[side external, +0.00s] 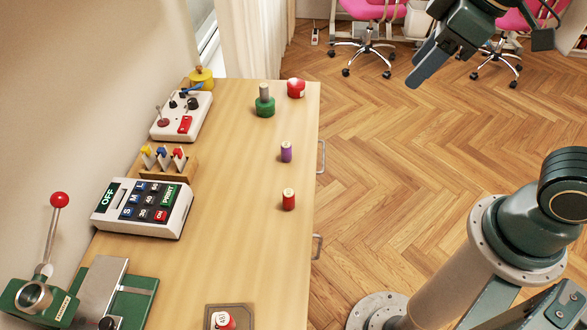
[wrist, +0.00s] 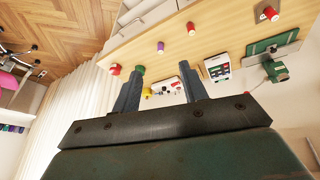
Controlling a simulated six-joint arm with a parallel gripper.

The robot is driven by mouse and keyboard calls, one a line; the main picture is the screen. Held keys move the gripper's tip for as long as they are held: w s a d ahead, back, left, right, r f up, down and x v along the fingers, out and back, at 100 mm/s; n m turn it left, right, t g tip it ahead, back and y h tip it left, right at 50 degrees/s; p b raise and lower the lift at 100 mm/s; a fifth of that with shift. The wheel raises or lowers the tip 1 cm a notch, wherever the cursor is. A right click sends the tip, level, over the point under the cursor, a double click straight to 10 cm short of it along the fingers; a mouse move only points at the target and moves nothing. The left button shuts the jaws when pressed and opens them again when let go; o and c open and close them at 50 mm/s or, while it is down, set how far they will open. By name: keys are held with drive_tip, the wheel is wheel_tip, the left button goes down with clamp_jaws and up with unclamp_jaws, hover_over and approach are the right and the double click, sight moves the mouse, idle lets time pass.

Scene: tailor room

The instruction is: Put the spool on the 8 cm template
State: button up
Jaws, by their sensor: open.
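Two spool-like pieces stand upright on the wooden table: a purple spool (side external: 286,153) and a red spool (side external: 289,200) nearer the camera. They also show in the wrist view, purple (wrist: 160,47) and red (wrist: 190,28). A dark square plate (side external: 242,312), cut by the bottom edge, bears a red piece (side external: 223,320) with a marked pale top. I cannot read which piece or plate is the 8 cm template. My gripper (side external: 420,73) is open and empty, high over the floor right of the table. Its spread fingers show in the wrist view (wrist: 163,64).
A green knobbed piece (side external: 264,103) and a red round piece (side external: 296,88) stand at the table's far end. A keypad machine (side external: 143,208), a pin rack (side external: 170,163), a switch box (side external: 181,116) and a green lever press (side external: 85,295) line the left side.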

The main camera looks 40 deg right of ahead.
drive_tip(key=s+d+f+m+t+h, duration=0.1)
drive_tip(key=s+d+m, duration=0.4)
drive_tip(key=s+d, duration=0.1)
drive_tip(key=shift+s+d, duration=0.4)
drive_tip(key=shift+s, duration=0.2)
